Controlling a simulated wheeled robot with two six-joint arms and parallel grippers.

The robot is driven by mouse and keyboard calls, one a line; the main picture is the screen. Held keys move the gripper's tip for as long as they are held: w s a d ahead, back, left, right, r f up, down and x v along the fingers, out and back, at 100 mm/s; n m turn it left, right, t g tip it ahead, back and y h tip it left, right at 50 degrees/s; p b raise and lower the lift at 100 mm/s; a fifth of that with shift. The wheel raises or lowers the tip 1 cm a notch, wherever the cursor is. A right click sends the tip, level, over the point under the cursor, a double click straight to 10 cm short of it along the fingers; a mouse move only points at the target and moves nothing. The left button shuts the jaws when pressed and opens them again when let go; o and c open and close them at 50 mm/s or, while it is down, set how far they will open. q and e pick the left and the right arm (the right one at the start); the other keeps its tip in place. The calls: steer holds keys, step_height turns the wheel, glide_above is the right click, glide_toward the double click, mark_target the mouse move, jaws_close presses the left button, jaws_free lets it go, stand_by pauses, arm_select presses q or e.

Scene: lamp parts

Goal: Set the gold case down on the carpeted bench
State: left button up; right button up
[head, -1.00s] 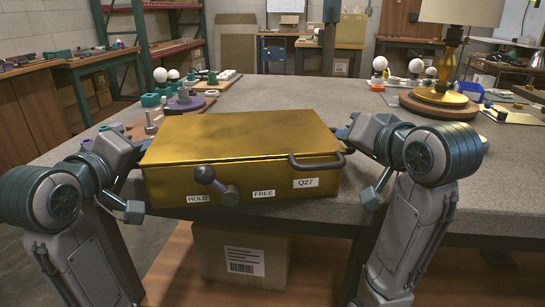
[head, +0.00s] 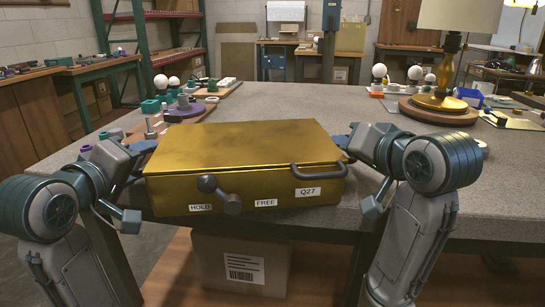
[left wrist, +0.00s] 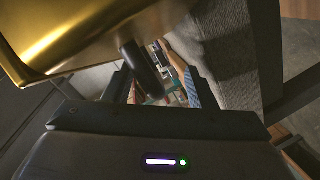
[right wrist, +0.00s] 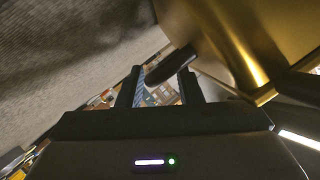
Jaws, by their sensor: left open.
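The gold case (head: 245,160) sits level at the front edge of the grey carpeted bench (head: 290,105), lid shut. It appears to rest on the surface, though its underside is hidden. Its front has a dark lever, a handle and labels HOLD, FREE and Q27. My left gripper (head: 138,150) is at its left side; in the left wrist view the fingers are apart with a dark side handle (left wrist: 140,70) between them. My right gripper (head: 345,140) is at its right side; in the right wrist view its fingers stand apart around another dark handle (right wrist: 170,66).
A lamp with a gold body (head: 440,92) stands on a round wooden base at the back right. Several bulbs and small parts lie at the back left and back right. The bench middle behind the case is clear. A cardboard box (head: 240,262) is below.

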arm_select(q)
steer(key=a, duration=0.6)
steer(key=shift+a, duration=0.25)
steer(key=shift+s, duration=0.1)
arm_select(e)
steer(key=shift+o, duration=0.5)
steer(key=o, duration=0.7)
steer(key=shift+d, duration=0.1)
steer(key=shift+s+d, duration=0.1)
steer(key=shift+d, duration=3.25)
